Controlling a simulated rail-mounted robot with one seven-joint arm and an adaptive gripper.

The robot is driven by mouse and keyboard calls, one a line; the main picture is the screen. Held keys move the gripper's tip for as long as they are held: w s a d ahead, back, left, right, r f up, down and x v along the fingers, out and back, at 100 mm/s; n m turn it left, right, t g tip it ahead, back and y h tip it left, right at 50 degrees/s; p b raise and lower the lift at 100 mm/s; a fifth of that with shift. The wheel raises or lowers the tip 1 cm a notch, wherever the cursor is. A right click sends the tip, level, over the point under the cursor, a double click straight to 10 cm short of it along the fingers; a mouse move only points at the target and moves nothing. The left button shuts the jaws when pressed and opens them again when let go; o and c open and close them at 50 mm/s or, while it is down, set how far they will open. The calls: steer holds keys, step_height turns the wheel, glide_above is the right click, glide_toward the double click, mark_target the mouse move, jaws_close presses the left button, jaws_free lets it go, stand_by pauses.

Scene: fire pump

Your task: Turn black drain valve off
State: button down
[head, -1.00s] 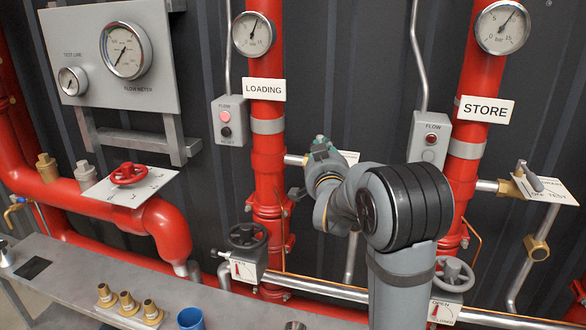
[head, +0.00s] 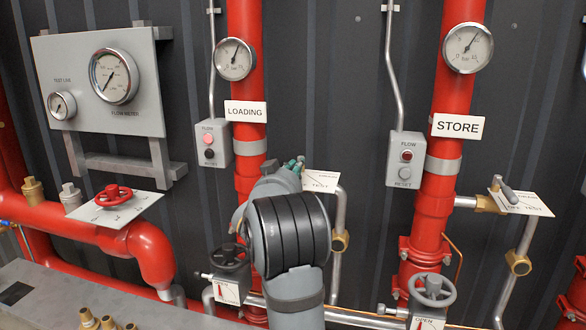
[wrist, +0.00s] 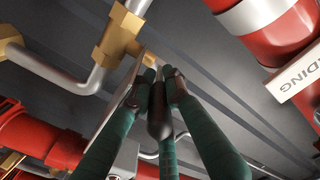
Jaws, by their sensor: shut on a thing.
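The black drain valve's dark handle (wrist: 160,112) is between my green fingers in the wrist view, beside the edge of its label plate (wrist: 122,82). My gripper (wrist: 157,90) is shut on this handle. In the head view my gripper (head: 299,164) is small, at the loading pipe's right side, next to the white plate (head: 322,181) marked TEST. My arm hides the handle there. The valve's brass fitting (wrist: 118,36) shows in the wrist view.
The red loading pipe (head: 246,165) stands close left of my gripper. The store pipe (head: 432,200) and its grey-handled valve (head: 508,192) are to the right. A black handwheel (head: 229,257) is below left. Dark wall panel shows between the pipes.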

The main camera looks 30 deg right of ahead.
steer(key=c, duration=1.7)
jaws_free()
steer(key=shift+o, duration=0.3)
steer(key=shift+a, duration=0.1)
steer(key=v, duration=1.2)
steer(key=shift+r, duration=0.1)
steer(key=x, duration=1.2)
steer(key=shift+w, duration=0.1)
steer(key=shift+s, duration=0.25)
